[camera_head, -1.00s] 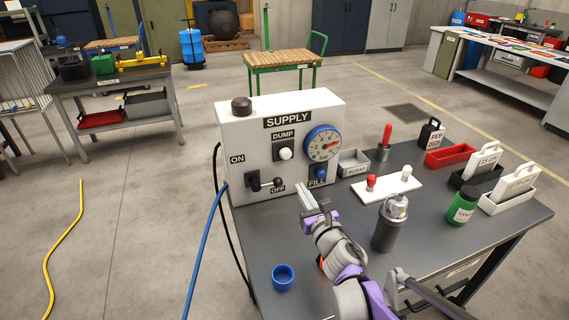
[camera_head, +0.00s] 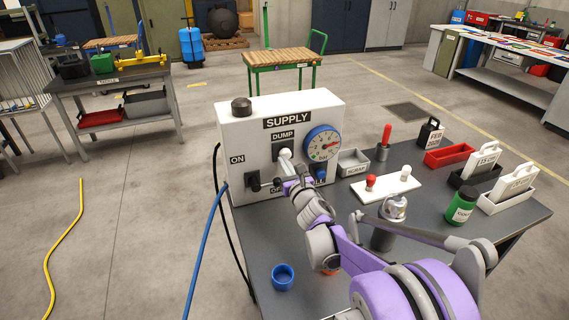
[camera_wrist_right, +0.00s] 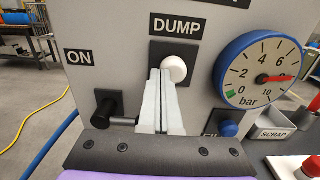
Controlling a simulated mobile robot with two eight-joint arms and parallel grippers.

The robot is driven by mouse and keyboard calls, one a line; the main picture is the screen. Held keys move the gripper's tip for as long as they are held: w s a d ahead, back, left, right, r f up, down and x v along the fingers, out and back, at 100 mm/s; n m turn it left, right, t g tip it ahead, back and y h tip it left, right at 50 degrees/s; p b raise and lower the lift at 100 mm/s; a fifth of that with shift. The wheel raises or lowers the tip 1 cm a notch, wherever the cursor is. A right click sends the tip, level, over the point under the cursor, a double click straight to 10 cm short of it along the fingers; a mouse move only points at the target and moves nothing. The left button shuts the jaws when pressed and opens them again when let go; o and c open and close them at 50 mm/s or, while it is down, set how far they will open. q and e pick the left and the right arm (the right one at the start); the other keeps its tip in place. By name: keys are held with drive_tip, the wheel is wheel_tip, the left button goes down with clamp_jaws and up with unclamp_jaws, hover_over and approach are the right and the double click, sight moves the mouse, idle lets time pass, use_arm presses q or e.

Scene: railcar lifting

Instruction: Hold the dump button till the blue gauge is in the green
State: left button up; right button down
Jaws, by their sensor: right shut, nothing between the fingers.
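The white supply box (camera_head: 238,135) stands on the dark bench. Its round white dump button (camera_wrist_right: 174,68) sits on a dark plate under the DUMP label. The blue-rimmed gauge (camera_head: 322,143) is to the right; in the right wrist view (camera_wrist_right: 262,72) its red needle points right, near 8, and a small green band lies near 0. My right gripper (camera_wrist_right: 161,76) is shut and empty, its fingertips at the button's lower left edge. I cannot tell whether they touch or press it. My left gripper is out of view.
The black ON/OFF lever (camera_wrist_right: 104,112) is left of the fingers, and a blue FILL knob (camera_wrist_right: 229,129) is to the right.

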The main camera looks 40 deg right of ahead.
drive_tip(key=shift+p+x, duration=0.35)
drive_tip(key=shift+x, duration=0.5)
drive_tip(key=shift+s+r, duration=0.15)
drive_tip(key=shift+r, duration=0.2)
idle(1.6)
idle(0.4)
